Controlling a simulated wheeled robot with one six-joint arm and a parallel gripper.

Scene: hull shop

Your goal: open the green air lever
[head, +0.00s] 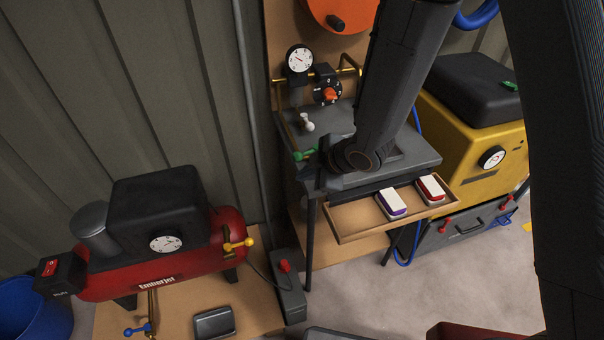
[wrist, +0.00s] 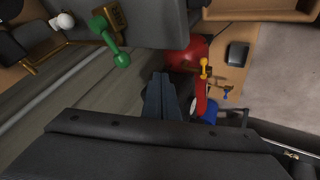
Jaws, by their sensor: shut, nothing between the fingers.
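The green air lever (head: 304,155) sits at the left front edge of the grey bench, just left of my gripper (head: 314,177) in the head view. In the wrist view the green lever (wrist: 112,42) is a short bar with a round knob at each end, beside a brass plate (wrist: 116,17). My gripper (wrist: 161,80) is shut and empty there, with its fingertips pointing below and right of the lever. The lever and fingers look apart. In the head view my arm and wrist partly hide the bench and the fingers.
The grey bench (head: 420,160) carries a gauge (head: 299,59), an orange knob (head: 331,94) and a white lever (head: 306,122). A wooden tray (head: 355,229) sticks out in front. A red compressor (head: 160,262) with a yellow lever (head: 238,245) stands left; a yellow machine (head: 465,135) stands right.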

